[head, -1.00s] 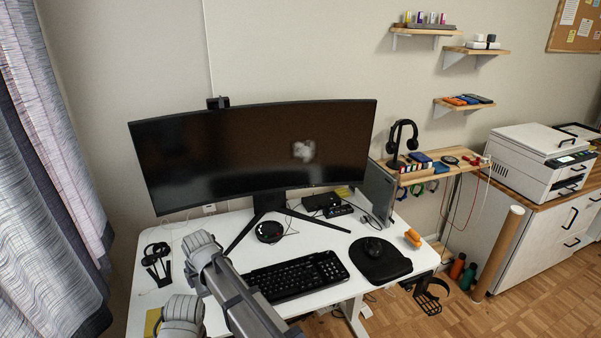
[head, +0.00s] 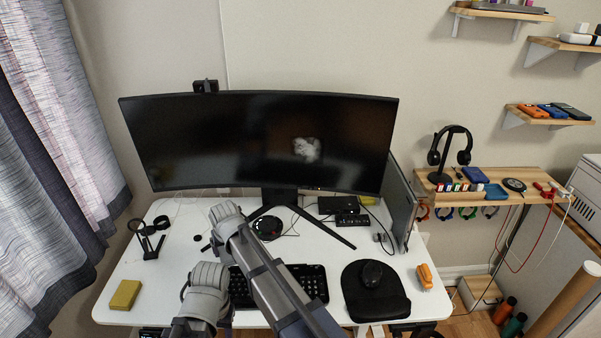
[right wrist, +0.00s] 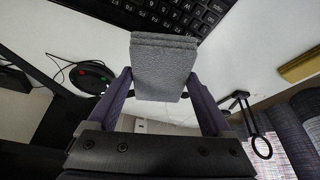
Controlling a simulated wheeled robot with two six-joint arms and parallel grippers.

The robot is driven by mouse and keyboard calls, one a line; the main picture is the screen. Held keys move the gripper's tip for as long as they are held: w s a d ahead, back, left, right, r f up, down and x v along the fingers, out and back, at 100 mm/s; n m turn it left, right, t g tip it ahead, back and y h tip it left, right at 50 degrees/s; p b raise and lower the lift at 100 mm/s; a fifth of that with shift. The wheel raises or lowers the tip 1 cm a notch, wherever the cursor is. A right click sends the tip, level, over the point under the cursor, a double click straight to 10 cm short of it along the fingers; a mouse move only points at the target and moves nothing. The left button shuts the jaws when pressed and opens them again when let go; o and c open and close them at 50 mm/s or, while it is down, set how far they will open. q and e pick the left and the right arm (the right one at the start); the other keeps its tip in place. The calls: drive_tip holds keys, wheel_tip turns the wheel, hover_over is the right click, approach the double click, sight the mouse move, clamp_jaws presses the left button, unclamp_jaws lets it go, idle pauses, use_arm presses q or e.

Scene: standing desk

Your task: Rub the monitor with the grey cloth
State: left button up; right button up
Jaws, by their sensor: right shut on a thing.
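The monitor (head: 220,140) is a wide, dark curved screen at the back of the white desk, with a whitish smudge (head: 306,149) right of its middle. In the right wrist view the grey cloth (right wrist: 163,60) is a folded, textured pad. My right gripper (right wrist: 160,80) is shut on it, with a purple finger on each side. In the head view my right arm reaches over the desk, apart from the screen as far as I can see; its gripper and the cloth are hidden there. My left gripper is not in view.
The keyboard (head: 311,280) lies partly under my arm. The mouse (head: 371,273) sits on a black pad to the right, near an orange object (head: 425,276). A yellow block (head: 125,294) and a black stand (head: 150,238) are at left. A headphone shelf (head: 510,180) is at right.

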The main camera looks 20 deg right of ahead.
sight(318, 153)
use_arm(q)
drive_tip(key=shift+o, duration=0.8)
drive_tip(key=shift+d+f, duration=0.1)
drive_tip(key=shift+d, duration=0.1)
use_arm(e)
drive_tip(key=shift+w+d, duration=0.15)
drive_tip(key=shift+d, duration=0.05)
use_arm(q)
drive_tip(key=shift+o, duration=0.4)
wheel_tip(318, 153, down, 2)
drive_tip(key=shift+b, duration=1.1)
use_arm(e)
drive_tip(key=w+d+r+n+t+h+b, duration=0.1)
drive_tip(key=w+d+r+n+t, duration=0.3)
drive_tip(key=w+d+n+t, duration=0.3)
drive_tip(key=s+d+r+n+t+b, duration=0.35)
drive_tip(key=d+r+t, duration=0.65)
drive_tip(key=d+r, duration=0.5)
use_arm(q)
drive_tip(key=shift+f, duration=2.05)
use_arm(e)
drive_tip(key=shift+h, duration=0.4)
drive_tip(key=shift+d+f+x, duration=0.1)
drive_tip(key=shift+x, duration=0.9)
drive_tip(key=shift+d+f+x, duration=0.1)
drive_tip(key=shift+d+x, duration=0.05)
drive_tip(key=shift+x, duration=0.85)
drive_tip(key=shift+d+f+x, duration=0.1)
drive_tip(key=shift+x, duration=0.9)
